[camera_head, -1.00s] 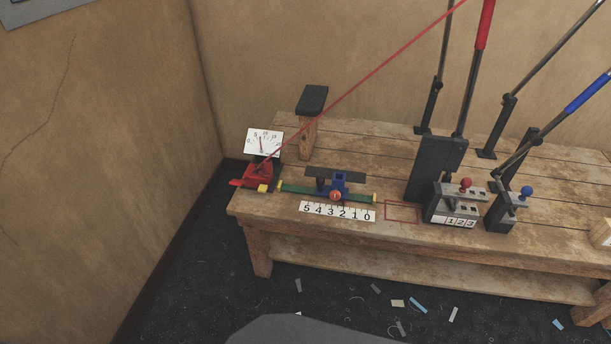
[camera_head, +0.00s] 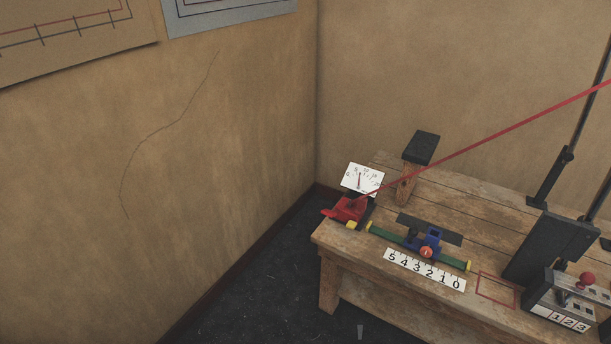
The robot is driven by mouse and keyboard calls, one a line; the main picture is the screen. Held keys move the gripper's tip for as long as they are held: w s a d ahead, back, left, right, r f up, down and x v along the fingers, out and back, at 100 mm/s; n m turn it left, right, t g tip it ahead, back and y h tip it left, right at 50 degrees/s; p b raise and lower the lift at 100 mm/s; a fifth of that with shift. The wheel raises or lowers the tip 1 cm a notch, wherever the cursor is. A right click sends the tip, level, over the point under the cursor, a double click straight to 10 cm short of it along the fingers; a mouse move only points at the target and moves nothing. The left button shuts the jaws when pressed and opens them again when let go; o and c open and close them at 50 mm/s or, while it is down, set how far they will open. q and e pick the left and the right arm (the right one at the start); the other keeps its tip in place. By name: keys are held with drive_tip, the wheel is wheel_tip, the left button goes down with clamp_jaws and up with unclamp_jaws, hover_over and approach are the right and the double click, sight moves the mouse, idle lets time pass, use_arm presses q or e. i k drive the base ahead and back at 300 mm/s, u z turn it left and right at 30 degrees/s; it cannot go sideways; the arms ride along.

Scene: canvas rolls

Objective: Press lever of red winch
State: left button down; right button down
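The red winch (camera_head: 350,208) sits at the left end of the wooden workbench (camera_head: 350,262). A small red lever-like part (camera_head: 328,213) sticks out on its left, and a yellow piece (camera_head: 352,225) is at its front. A taut red line (camera_head: 480,141) runs from the winch up to the right, out of view. A white dial gauge (camera_head: 362,179) with a needle stands just behind the winch. Neither of my grippers shows in the view.
A green rail with a blue slider (camera_head: 430,241) and a number scale (camera_head: 425,270) lies right of the winch. A black-topped wooden post (camera_head: 421,148) stands behind. A grey block with a red knob (camera_head: 587,279) is at the right. Dark floor (camera_head: 255,290) is open on the left.

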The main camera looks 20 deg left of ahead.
sight(328, 213)
drive_tip(key=u, duration=0.55)
drive_tip(key=i, duration=1.4)
drive_tip(key=z, duration=0.35)
drive_tip(key=k, duration=1)
drive_tip(key=u, duration=0.7)
drive_tip(key=i, duration=1.35)
drive_tip(key=z, duration=1.6)
